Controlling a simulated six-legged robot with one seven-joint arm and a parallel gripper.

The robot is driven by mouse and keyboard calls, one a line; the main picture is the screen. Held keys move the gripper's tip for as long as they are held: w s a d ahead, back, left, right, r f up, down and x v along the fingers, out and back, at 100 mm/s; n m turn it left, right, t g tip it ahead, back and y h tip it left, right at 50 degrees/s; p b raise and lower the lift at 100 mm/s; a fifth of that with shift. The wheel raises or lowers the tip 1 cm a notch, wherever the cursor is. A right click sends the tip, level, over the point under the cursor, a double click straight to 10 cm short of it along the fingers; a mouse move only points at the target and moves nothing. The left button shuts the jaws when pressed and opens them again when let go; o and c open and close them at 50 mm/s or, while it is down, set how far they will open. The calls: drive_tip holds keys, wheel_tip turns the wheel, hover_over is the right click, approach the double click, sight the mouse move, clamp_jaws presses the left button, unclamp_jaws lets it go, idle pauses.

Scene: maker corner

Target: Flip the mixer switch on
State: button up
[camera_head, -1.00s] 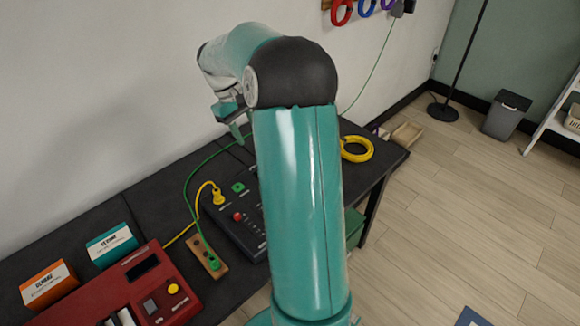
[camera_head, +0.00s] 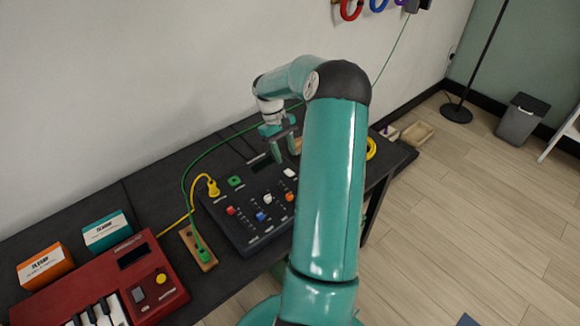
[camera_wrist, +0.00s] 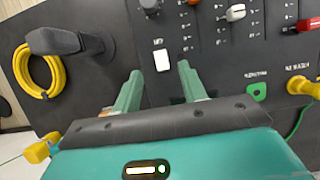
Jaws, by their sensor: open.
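The mixer is a dark panel (camera_head: 245,233) with coloured slider knobs, lying on the black table; its panel also shows in the wrist view (camera_wrist: 215,68). A small white rectangular switch (camera_wrist: 162,60) with a label beside it sits on the panel. My gripper (camera_head: 284,157) is low over the back right part of the mixer. In the wrist view my gripper (camera_wrist: 159,75) is open and empty, with its two fingers apart and pointing toward the white switch, which shows between and just beyond their tips. I cannot tell whether they touch the panel, or the switch's setting.
A yellow plug (camera_head: 214,188) with its cord and a green socket (camera_head: 236,181) are at the mixer's back left. A wooden strip with a green plug (camera_head: 204,256) and a red keyboard (camera_head: 145,250) lie left of it. A yellow coil (camera_wrist: 45,70) lies beyond the mixer.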

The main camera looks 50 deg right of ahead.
sight(291, 174)
drive_tip(key=x, duration=0.6)
